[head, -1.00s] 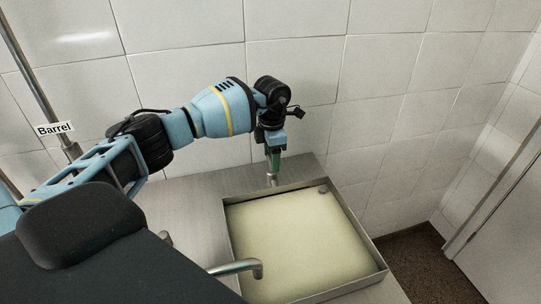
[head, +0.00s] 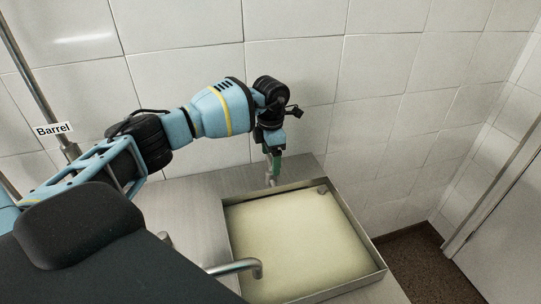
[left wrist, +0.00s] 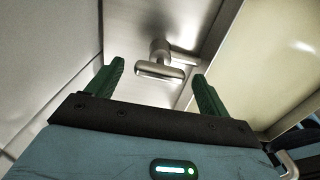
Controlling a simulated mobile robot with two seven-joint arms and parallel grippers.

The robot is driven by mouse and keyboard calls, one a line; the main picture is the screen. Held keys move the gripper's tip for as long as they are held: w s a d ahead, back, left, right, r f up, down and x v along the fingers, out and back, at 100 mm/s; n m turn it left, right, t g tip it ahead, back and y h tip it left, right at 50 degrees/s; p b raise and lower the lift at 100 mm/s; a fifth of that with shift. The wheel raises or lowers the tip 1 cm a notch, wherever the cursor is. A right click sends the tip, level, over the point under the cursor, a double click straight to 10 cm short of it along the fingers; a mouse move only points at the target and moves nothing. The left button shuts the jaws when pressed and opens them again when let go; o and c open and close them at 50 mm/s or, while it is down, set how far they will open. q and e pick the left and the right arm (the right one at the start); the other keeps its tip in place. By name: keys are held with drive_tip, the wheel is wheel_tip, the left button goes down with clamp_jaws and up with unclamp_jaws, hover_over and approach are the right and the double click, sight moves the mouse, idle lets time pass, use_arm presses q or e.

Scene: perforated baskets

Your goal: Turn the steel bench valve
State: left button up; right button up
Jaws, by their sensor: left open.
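The steel bench valve (left wrist: 160,70) shows in the left wrist view as a short round stem with a flat bar handle across it. It stands on the steel bench beside the basin. My left gripper (left wrist: 157,86) is open, with one green finger on each side of the handle in the picture. The handle appears just beyond the fingertips, and I cannot tell whether they touch it. My right gripper is not in view.
A shallow steel-rimmed basin (head: 226,240) with a pale yellow inside is set in the steel bench (head: 188,205). A curved steel spout (head: 240,267) reaches over its front left. A tiled wall (head: 300,70) stands close behind. A pipe labelled Barrel (head: 40,85) rises at left.

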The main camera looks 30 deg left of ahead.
sight(270, 160)
use_arm(q)
drive_tip(key=shift+r, duration=3.9)
drive_tip(key=shift+f, duration=0.1)
